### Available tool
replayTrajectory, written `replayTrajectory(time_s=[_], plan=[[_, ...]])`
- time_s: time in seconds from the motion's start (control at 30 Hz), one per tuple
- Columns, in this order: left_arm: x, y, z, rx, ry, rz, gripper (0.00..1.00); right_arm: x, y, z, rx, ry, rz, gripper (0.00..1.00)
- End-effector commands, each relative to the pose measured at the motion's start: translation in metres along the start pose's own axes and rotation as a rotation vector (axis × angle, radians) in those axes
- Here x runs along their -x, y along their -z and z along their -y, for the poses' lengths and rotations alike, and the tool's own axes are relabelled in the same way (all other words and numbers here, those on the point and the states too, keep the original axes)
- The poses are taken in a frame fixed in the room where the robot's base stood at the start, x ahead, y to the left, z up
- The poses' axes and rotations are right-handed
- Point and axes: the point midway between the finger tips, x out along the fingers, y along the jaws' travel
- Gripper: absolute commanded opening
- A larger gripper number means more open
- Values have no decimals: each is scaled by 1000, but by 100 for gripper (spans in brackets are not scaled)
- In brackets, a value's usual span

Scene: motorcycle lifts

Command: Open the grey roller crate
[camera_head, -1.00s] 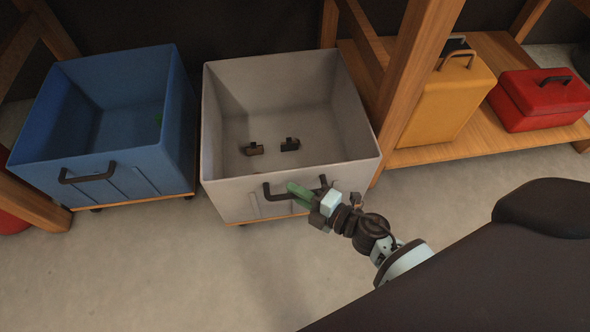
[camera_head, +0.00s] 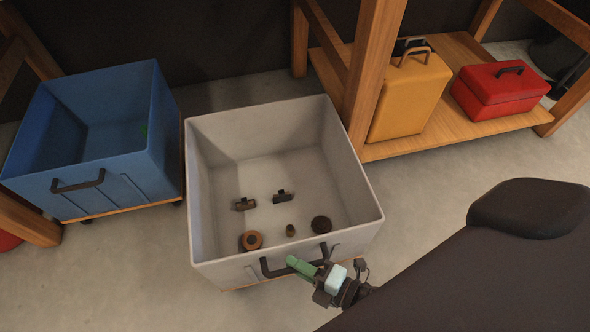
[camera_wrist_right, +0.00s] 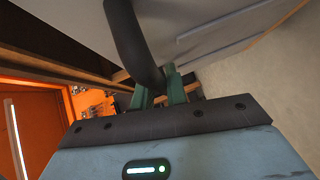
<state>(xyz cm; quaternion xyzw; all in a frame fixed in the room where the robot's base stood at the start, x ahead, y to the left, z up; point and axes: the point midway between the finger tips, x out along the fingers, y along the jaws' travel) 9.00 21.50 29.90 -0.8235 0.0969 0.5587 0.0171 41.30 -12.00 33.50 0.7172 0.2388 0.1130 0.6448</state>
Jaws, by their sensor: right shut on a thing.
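The grey roller crate (camera_head: 355,195) stands upright on the floor, open at the top, pulled out in front of the wooden bench. A dark handle (camera_head: 272,270) is on its front wall. My right gripper (camera_head: 296,265), with green fingers, is shut on this handle near its middle. In the right wrist view the dark handle (camera_wrist_right: 133,45) passes between the green fingers (camera_wrist_right: 162,88). Inside the crate lie two small dark clip-like parts, an orange-brown ring (camera_head: 251,240), a small cylinder (camera_head: 290,230) and a dark round part (camera_head: 321,224). My left gripper is not in view.
A blue roller crate (camera_head: 120,175) stands to the left. The bench's lower shelf (camera_head: 440,125) holds a yellow case (camera_head: 410,95) and a red toolbox (camera_head: 500,92).

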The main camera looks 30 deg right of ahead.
Motion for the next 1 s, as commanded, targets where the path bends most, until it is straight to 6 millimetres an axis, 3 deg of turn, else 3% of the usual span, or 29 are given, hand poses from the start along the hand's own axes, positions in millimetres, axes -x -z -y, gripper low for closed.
replayTrajectory(time_s=[0.47,0.5,0.67,1.0], plan=[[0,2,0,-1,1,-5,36,5,4,1,0,0,1,0],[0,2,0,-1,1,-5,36,5,4,1,0,0,1,16],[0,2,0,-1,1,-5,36,5,4,1,0,0,1,36],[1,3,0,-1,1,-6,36,8,4,1,0,1,0,36]])
